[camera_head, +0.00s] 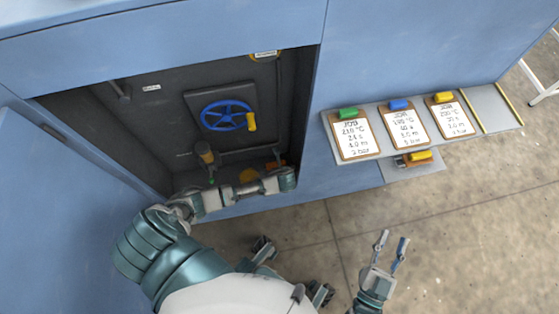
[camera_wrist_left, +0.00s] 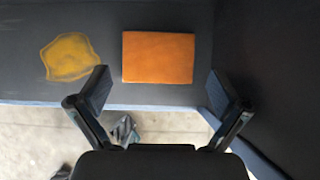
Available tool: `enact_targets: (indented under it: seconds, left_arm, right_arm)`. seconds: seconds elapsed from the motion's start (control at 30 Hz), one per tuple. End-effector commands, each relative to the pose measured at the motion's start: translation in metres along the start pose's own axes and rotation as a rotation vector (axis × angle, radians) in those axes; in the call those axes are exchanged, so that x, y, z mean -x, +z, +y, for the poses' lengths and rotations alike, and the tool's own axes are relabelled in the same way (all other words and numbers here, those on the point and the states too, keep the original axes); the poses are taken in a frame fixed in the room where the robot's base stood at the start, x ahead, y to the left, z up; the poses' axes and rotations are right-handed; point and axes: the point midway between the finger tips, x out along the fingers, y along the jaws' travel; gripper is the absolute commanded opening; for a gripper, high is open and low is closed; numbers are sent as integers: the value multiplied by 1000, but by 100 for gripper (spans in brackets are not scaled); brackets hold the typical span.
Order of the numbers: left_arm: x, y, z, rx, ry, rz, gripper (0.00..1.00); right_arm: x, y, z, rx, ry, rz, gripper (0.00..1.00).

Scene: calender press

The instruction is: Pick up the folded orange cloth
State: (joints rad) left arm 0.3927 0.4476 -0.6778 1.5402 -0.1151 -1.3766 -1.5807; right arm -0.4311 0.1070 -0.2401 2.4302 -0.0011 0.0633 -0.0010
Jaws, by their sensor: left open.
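The folded orange cloth (camera_wrist_left: 158,57) is a flat rectangle on the dark floor of the recess, near its front edge, in the left wrist view. In the head view only a small orange part (camera_head: 276,164) shows behind my left wrist. My left gripper (camera_wrist_left: 160,88) is open and empty, its fingers on either side of the cloth's near edge in the picture; contact cannot be told. Its fingers are hidden in the head view. My right gripper (camera_head: 391,243) is open and empty over the concrete floor, away from the cloth.
A yellow patch (camera_wrist_left: 70,57) lies left of the cloth. A dark wall (camera_wrist_left: 262,70) stands close on the right. The recess holds a blue handwheel (camera_head: 226,116) and an upright brown-handled tool (camera_head: 206,156). A shelf (camera_head: 483,98) with three clipboards is outside, right.

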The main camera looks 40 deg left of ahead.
Motion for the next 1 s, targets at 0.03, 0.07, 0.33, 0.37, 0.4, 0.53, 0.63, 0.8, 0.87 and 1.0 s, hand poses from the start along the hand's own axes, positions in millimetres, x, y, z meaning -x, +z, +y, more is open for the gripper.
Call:
enact_targets:
  seconds: [0.03, 0.07, 0.33, 0.37, 0.4, 0.53, 0.63, 0.8, 0.87, 1.0]
  left_arm:
    - [-11, -7, 2, -2, 4, 5, 100]
    - [-14, -8, 2, -1, 4, 5, 100]
    - [-35, -6, 0, -1, 1, 1, 100]
    - [-35, -6, 0, -1, 1, 1, 100]
    - [-36, -6, 0, -1, 1, 0, 100]
    - [-35, -5, -1, -1, 0, -2, 100]
    - [-35, -4, -1, 0, 0, -1, 100]
    - [-36, -4, 0, 0, 0, 0, 64]
    - [-36, -4, 0, 0, 1, 0, 64]
    - [-36, -5, 0, 0, 1, 1, 64]
  right_arm:
    - [2, -1, -1, -6, -2, 54, 40]
    - [2, -6, -2, -8, -3, 91, 40]
    - [13, -40, -5, -25, -9, 336, 40]
    - [14, -42, -5, -26, -9, 349, 40]
    - [14, -44, -5, -28, -9, 359, 40]
    - [15, -47, -4, -29, -9, 371, 40]
    - [15, -47, -4, -28, -9, 370, 40]
    - [13, -45, -5, -27, -10, 365, 40]
    - [13, -45, -5, -27, -9, 365, 40]
    - [13, -45, -5, -27, -9, 364, 40]
